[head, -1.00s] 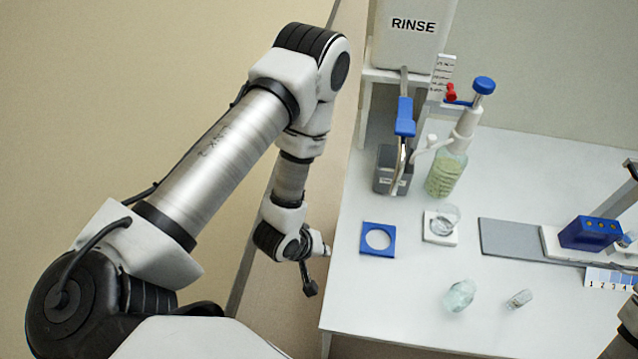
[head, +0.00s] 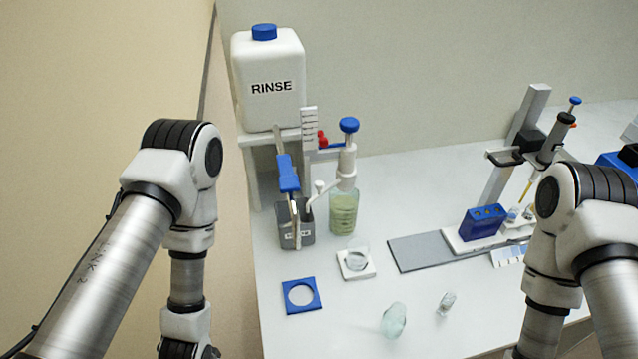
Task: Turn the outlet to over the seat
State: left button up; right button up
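A bottle (head: 343,214) of pale green liquid stands at the back left of the bench, with a white dispenser head and blue knob (head: 349,125) on top. Its thin white outlet (head: 322,193) reaches left and down toward a dark grey bin (head: 297,229). A blue square plate with a round opening (head: 289,306) lies flat in front of the bin. I cannot tell which plate is the seat. The outlet is over neither plate.
A white RINSE tank (head: 268,99) stands on a shelf behind the bin. A blue-handled tool (head: 288,172) stands at the bin. A glass vessel (head: 394,320) and small vial (head: 446,303) lie in front. A grey board (head: 431,251) and blue block (head: 482,222) are at right.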

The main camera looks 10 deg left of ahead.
aim_at(319, 185)
jog(key=k+l+z, duration=0.1)
jog(key=l, duration=0.3)
jog(key=k+l+z, duration=0.1)
jog(key=l, duration=0.35)
jog(key=k+l+z, duration=0.1)
jog(key=l, duration=0.3)
jog(key=k, duration=0.1)
